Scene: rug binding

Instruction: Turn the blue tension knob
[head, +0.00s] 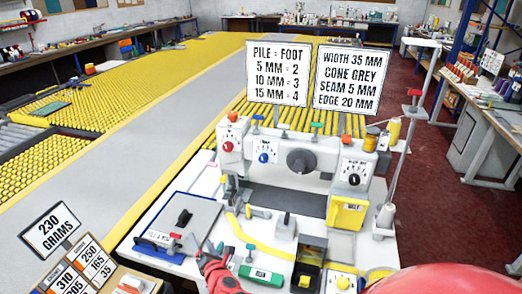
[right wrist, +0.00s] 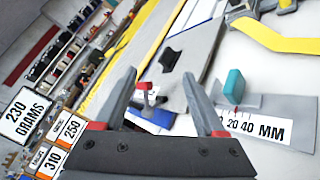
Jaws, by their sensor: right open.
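The blue tension knob (head: 263,157) is on the front face of the white sewing machine (head: 320,150), between a red knob (head: 228,146) and a large dark grey knob (head: 300,160). A numbered dial surrounds it. My right gripper (head: 204,244) is open and empty, low over the front left of the machine's table, apart from and below the blue knob. In the right wrist view my right gripper (right wrist: 160,80) shows its two grey fingers spread. The blue knob does not show in that view. My left gripper is not in view.
A grey plate with a black handle (head: 183,218) lies left of the gripper. A ruler strip (right wrist: 255,128) with a teal block (right wrist: 233,85) is beside the right finger. Sign boards (head: 277,73) rise behind the machine.

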